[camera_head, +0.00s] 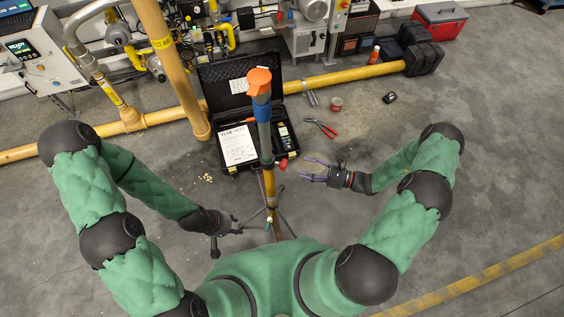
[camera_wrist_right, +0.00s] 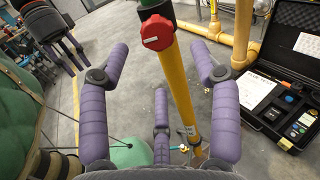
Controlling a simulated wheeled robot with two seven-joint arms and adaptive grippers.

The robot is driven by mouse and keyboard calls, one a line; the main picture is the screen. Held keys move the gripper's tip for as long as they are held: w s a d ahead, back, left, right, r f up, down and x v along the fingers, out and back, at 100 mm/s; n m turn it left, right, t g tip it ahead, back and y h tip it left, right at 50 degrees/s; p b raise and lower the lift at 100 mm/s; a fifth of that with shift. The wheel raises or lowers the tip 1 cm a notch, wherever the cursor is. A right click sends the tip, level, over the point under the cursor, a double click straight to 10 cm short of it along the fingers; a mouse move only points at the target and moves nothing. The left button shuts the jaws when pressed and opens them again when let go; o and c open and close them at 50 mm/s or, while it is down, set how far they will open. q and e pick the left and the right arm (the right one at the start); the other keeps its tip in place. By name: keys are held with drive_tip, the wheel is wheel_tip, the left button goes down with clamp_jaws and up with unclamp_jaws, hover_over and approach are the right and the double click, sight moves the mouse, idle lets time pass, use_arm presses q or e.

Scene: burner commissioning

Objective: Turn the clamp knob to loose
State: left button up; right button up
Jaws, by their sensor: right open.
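In the head view the knob (camera_head: 283,164) is on the right side of the pole, which stands on a tripod and has an orange cap on top. My right gripper (camera_head: 308,170) is open, its purple fingers pointing left at the knob and a little apart from it. In the wrist view the knob shows beyond and between the spread fingers (camera_wrist_right: 160,60). My left gripper (camera_head: 232,226) is low, left of the tripod, open and empty.
An open black case (camera_head: 213,95) with a paper sheet and instruments lies behind the pole. Red-handled pliers (camera_head: 322,128) and a small red tin (camera_head: 336,104) lie on the floor. A yellow pipe (camera_head: 345,77) runs behind. The tripod legs (camera_head: 285,222) spread between my arms.

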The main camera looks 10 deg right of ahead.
sight(284, 165)
drive_tip(key=x, duration=0.9)
drive_tip(key=shift+b, duration=0.3)
drive_tip(key=shift+d, duration=0.1)
drive_tip(key=c, duration=1.1)
